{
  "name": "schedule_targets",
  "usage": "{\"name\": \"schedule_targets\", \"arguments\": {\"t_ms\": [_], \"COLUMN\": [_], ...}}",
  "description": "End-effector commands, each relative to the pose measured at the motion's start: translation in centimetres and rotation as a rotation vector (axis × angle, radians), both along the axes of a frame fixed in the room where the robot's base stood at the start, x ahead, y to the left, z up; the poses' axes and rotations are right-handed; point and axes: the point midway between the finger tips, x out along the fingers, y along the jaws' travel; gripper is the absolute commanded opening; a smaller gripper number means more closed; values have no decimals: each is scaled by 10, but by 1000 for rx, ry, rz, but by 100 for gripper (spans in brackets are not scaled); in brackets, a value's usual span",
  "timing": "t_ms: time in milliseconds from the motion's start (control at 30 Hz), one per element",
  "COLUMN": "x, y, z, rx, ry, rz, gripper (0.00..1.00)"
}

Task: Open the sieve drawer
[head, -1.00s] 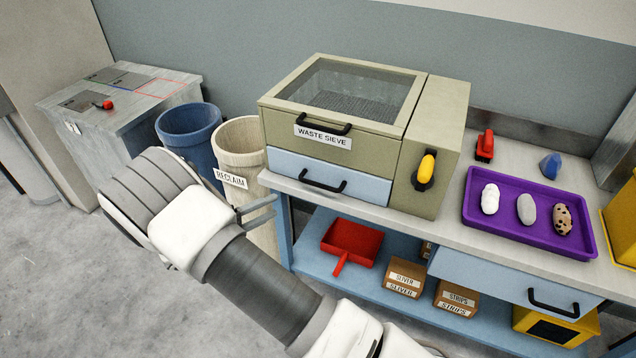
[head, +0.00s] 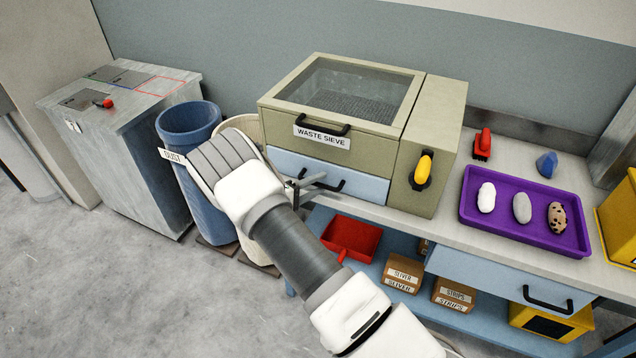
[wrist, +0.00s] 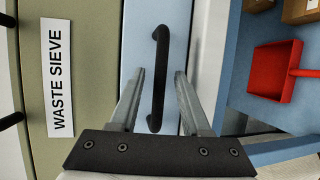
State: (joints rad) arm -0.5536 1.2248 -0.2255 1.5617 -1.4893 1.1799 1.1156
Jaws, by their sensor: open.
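The waste sieve (head: 340,110) is a beige box with a mesh window on top, standing on the bench. Below its labelled front is the pale blue sieve drawer (head: 365,185), which is shut, with a black bar handle (head: 333,187). My gripper (head: 322,183) is in front of the drawer, its fingers pointing at the handle. In the wrist view the handle (wrist: 160,80) lies between the two open fingers, and the gripper (wrist: 158,85) is empty. I cannot tell whether the fingertips reach past the bar.
A black lid handle (head: 322,125) is just above the drawer. A yellow-handled switch (head: 424,168) is on the sieve's right side. A purple tray (head: 480,220) with three lumps is on the bench at right. A red dustpan (head: 350,238) and boxes are on the shelf below.

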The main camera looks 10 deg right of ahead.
Motion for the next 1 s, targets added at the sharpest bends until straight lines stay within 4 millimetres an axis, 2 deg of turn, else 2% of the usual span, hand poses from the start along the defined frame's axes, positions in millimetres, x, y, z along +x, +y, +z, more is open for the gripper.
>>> {"name": "schedule_targets", "arguments": {"t_ms": [333,367,600,1000], "x": [3,3,3,2], "y": [-4,-4,-4,-3], "z": [-1,-1,-1,-1], "rx": [1,1,1,1], "ry": [-1,-1,-1,-1], "rz": [1,1,1,1], "gripper": [47,44,0,0]}}
